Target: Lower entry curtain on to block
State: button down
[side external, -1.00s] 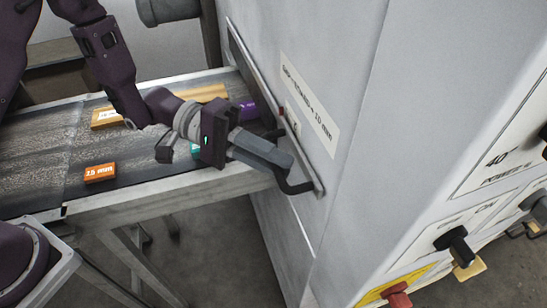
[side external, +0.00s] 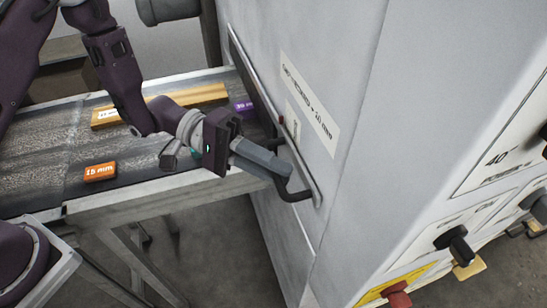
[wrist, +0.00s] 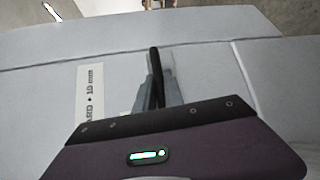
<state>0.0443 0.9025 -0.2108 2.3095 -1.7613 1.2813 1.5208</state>
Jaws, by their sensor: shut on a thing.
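My gripper (side external: 284,169) is shut on the black curtain handle (side external: 294,194) at the side of the machine's entry slot. In the wrist view my gripper (wrist: 157,90) closes around the dark handle bar (wrist: 154,62). The dark entry curtain (side external: 262,92) shows only as a narrow strip in the slot; its lower edge is hidden. A purple block (side external: 244,106) lies on the belt close to the slot. I cannot tell whether the curtain touches it. An orange block (side external: 100,172) marked 15 mm lies at the belt's near side.
A long amber board (side external: 200,95) lies along the belt's far side. The grey machine wall (side external: 350,60) bears a label (side external: 310,105) beside the slot. A black knob (side external: 456,243) and a red button (side external: 397,296) are on the machine's front. The belt's near rail (side external: 150,195) is clear.

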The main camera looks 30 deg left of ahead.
jog(key=c, duration=1.5)
grip_release()
jog(key=shift+f, duration=0.1)
jog(key=shift+o, duration=0.2)
jog(key=shift+a, duration=0.1)
jog(key=a, duration=0.6)
jog(key=shift+a+r, duration=0.4)
jog(key=shift+r, duration=0.05)
